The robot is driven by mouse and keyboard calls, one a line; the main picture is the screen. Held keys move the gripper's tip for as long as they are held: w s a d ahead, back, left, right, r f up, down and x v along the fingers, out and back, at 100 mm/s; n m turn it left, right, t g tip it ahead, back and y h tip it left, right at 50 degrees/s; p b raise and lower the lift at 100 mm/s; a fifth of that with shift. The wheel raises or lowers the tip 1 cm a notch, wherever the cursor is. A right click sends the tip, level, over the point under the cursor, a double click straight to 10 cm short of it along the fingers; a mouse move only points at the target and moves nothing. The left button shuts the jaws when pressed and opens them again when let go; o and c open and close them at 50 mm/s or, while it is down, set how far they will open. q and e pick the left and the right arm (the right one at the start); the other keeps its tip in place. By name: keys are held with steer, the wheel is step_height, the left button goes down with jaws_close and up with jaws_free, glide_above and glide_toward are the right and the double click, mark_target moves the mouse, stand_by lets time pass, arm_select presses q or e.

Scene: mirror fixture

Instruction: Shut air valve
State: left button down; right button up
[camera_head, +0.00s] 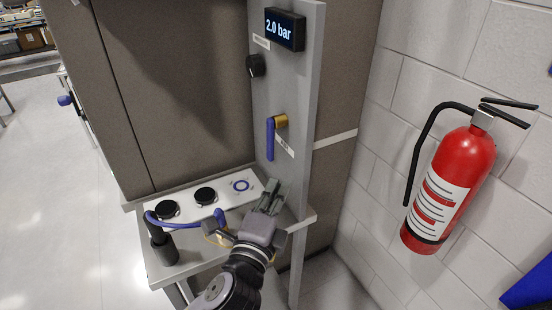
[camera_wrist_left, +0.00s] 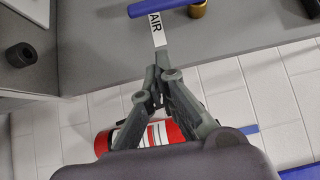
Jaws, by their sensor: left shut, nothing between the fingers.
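The air valve has a blue lever handle (camera_head: 270,140) and a brass body (camera_head: 281,121) on the grey upright panel. The handle hangs straight down, beside a small white label. In the left wrist view the blue handle (camera_wrist_left: 165,4) and brass body (camera_wrist_left: 197,8) are cut off at the top edge, above a label (camera_wrist_left: 156,28) reading AIR. My left gripper (camera_head: 272,192) is shut and empty, below the handle and apart from it. Its closed fingers (camera_wrist_left: 160,82) also show in the left wrist view. My right gripper is not in view.
A display (camera_head: 285,29) reading 2.0 bar and a black knob (camera_head: 256,65) are above the valve. A shelf (camera_head: 160,224) below carries black round parts, a blue ring and a blue hose (camera_head: 165,224). A red fire extinguisher (camera_head: 455,180) hangs on the wall at right.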

arm_select(q)
steer(key=a+p+x, duration=0.2)
steer(key=x, duration=0.6)
steer(key=shift+w+a, duration=0.35)
steer(key=shift+w, duration=0.25)
